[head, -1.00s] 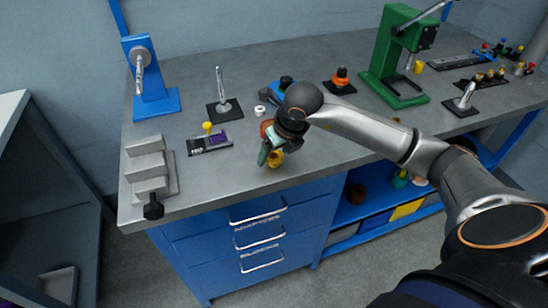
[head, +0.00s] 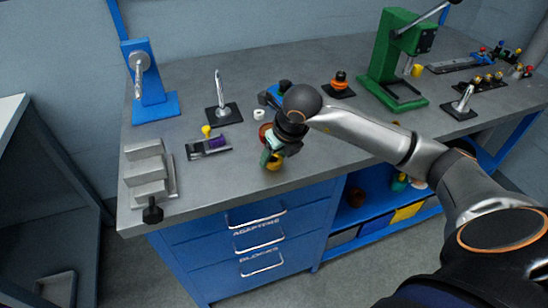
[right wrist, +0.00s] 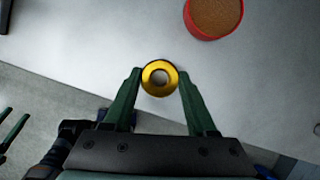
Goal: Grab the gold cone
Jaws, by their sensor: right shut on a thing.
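The gold cone (right wrist: 160,78) is between the fingertips of my right gripper (right wrist: 160,88) in the right wrist view, seen end-on as a gold ring with a hole in its middle. In the head view the gold cone (head: 275,162) shows just below my right gripper (head: 268,156), near the table's front edge. Both green fingers touch its sides, so the gripper is shut on it. My right gripper hides part of it in the head view. My left gripper is not in view.
A red cup with brown contents (right wrist: 214,14) stands close to the gold cone. A small tray (head: 208,149) with a purple piece, a grey stepped block (head: 148,172) and a white ring (head: 259,113) are left of the gripper. A green press (head: 398,60) stands at the back right.

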